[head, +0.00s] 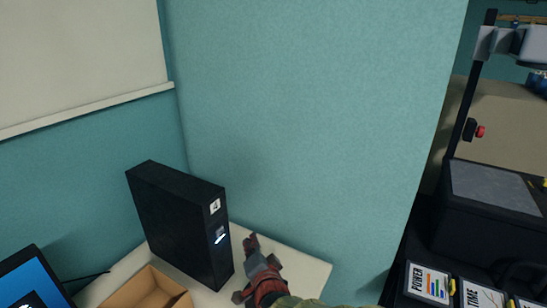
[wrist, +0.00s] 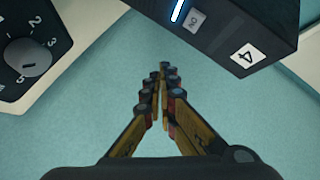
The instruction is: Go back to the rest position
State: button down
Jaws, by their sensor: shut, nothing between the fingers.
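My gripper (head: 250,240) is in the head view at the lower middle, just right of a black upright box (head: 180,220) with a "4" label and a lit strip. In the wrist view its fingers (wrist: 163,75) run together to a point with nothing between them. The black box (wrist: 225,25) shows at the top of the wrist view, with its lit strip, an "ON" label and the "4". I cannot tell any contact between the fingers and the box.
A pale table (head: 290,263) carries the black box and an open cardboard box (head: 150,288). A screen (head: 32,282) is at lower left. A teal partition (head: 310,120) stands behind. A black dial unit (wrist: 30,50) shows in the wrist view. Black equipment (head: 485,215) stands right.

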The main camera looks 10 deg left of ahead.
jog(key=s+d+r+n+g+h+p, duration=0.1)
jog(key=s+d+r+n+g, duration=0.1)
jog(key=d+r, duration=0.65)
jog(key=s+d+r+n+g+h+p, duration=0.2)
jog(key=s+d+n+g+h+p, duration=0.1)
jog(key=s+d, duration=2.1)
jog(key=s+n+g+h, duration=0.1)
jog(key=s+g+h, duration=0.1)
jog(key=s+g, duration=0.1)
jog(key=shift+d+n, duration=0.25)
jog(key=shift+n, duration=0.15)
jog(key=c, duration=2.6)
grip_release()
jog(key=shift+r, duration=0.1)
